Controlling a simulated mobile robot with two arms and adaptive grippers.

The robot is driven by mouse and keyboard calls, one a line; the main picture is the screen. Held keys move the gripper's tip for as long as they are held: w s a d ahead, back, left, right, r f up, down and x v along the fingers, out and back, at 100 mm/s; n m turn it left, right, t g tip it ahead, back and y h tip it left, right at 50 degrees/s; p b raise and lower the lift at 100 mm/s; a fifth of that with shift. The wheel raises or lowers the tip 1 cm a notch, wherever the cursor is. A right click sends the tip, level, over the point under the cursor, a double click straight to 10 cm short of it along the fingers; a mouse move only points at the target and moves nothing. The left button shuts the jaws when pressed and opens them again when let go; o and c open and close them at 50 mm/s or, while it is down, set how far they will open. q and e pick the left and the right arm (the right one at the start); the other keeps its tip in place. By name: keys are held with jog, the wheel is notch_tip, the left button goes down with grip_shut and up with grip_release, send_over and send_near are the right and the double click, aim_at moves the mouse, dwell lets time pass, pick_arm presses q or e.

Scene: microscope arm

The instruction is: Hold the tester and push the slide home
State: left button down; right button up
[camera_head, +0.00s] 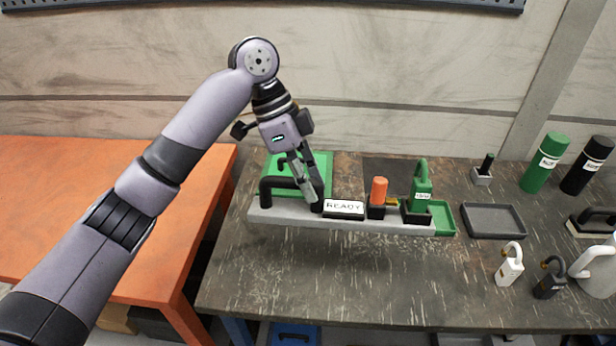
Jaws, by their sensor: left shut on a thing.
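The tester (290,218) is a long grey base near the back edge of the dark table, with a white "READY" plate (344,207) on its front. A black arched handle (268,188) rises at its left end. My left gripper (309,190) reaches down from above and is shut on the right part of this handle; its fingers hide the exact contact. Right of the plate, an orange knob (379,189) stands upright on a black block, which may be the slide. A green padlock-shaped piece (420,190) stands at the right end. My right gripper is out of view.
White (509,265) and black (549,280) padlocks stand near the front right. Green (544,164) and black (587,166) cylinders stand behind. The table front is clear.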

pick_arm(q)
jog(key=shift+w+d+f+b, duration=0.15)
jog(key=shift+f+b, duration=0.45)
jog(key=shift+f, duration=2.1)
jog(key=shift+w+a+f+b, duration=0.15)
jog(key=shift+f+b, duration=0.5)
jog(key=shift+f, duration=2)
jog(key=shift+w+d+f+b, duration=0.15)
jog(key=shift+f+b, duration=0.45)
jog(key=shift+f, duration=2.1)
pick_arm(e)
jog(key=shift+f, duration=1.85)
pick_arm(q)
jog(key=shift+f, duration=0.2)
jog(key=shift+f, duration=0.1)
